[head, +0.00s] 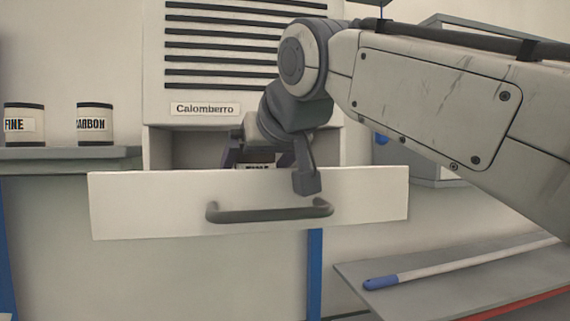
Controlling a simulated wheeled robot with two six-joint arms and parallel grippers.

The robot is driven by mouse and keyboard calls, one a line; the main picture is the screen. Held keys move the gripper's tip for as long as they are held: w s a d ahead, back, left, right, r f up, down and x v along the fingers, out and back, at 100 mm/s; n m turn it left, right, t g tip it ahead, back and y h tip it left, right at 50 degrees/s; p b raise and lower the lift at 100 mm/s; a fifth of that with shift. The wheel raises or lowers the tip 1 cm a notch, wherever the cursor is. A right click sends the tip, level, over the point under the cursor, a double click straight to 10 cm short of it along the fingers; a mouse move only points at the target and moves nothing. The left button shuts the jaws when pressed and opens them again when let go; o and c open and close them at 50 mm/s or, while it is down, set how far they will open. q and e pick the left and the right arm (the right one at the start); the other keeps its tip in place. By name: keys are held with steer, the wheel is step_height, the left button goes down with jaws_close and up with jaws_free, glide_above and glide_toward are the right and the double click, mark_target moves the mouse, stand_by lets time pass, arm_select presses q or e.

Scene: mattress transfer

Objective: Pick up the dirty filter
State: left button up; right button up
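The dirty filter appears to be the small dark-topped canister (255,165) with a pale label, inside the open drawer (150,203). Only its upper part shows; the drawer front hides the rest, and its label is too small to read. My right gripper (258,158) reaches down into the drawer from above. Its fingers are spread apart, one on each side of the canister. I cannot tell whether they touch it. My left gripper is out of view.
The drawer has a dark handle (270,214) and sits below a vented cabinet marked Calomberro (204,108). Canisters labelled FINE (23,124) and CARBON (95,124) stand on the left shelf (70,153). A blue-ended rod (440,267) lies on a lower-right surface.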

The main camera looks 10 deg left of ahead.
steer(key=c, duration=1.3)
steer(key=shift+r, duration=0.1)
